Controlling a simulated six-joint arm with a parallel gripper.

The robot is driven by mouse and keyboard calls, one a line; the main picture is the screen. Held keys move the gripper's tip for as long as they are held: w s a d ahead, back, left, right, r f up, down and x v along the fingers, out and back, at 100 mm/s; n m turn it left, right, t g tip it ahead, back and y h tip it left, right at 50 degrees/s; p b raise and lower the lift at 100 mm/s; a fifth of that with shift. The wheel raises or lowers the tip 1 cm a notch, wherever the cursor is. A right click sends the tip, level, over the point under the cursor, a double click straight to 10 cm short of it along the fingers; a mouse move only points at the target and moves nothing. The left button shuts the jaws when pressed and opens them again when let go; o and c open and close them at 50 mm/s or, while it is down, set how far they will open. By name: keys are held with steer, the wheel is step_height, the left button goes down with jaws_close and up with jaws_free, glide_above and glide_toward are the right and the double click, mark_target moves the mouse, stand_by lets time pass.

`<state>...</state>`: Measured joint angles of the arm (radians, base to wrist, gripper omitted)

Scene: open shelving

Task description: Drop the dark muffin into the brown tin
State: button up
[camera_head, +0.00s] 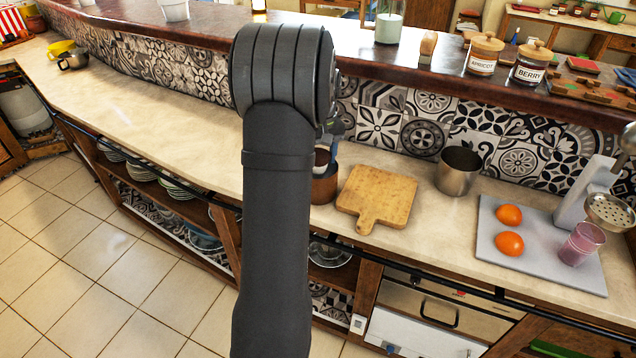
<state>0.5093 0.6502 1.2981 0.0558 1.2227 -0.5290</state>
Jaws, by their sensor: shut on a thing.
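The brown tin (325,188) stands on the pale counter, just left of the wooden cutting board, partly hidden behind my arm. The dark muffin (322,157) shows as a small dark shape at the tin's mouth, right beside my arm. My gripper (331,138) is mostly hidden behind my arm; the bit that shows is above the tin and shut on the muffin. I cannot tell whether the muffin is above the rim or partly inside it.
The cutting board (378,198) lies right of the tin, with a metal pot (458,171) beyond it. A grey tray (535,247) holds two oranges (509,215) and a pink cup (582,244). A raised bar ledge (400,67) runs behind.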

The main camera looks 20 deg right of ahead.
steer(key=o, duration=1.1)
steer(key=r, duration=1.1)
steer(key=d+r, duration=0.1)
steer(key=r, duration=0.5)
steer(key=shift+r, duration=0.25)
steer(key=f, duration=1.1)
steer(key=a+f, duration=0.1)
steer(key=f, duration=0.5)
steer(key=shift+f, duration=0.2)
steer(key=shift+r, duration=0.1)
steer(key=shift+r, duration=0.15)
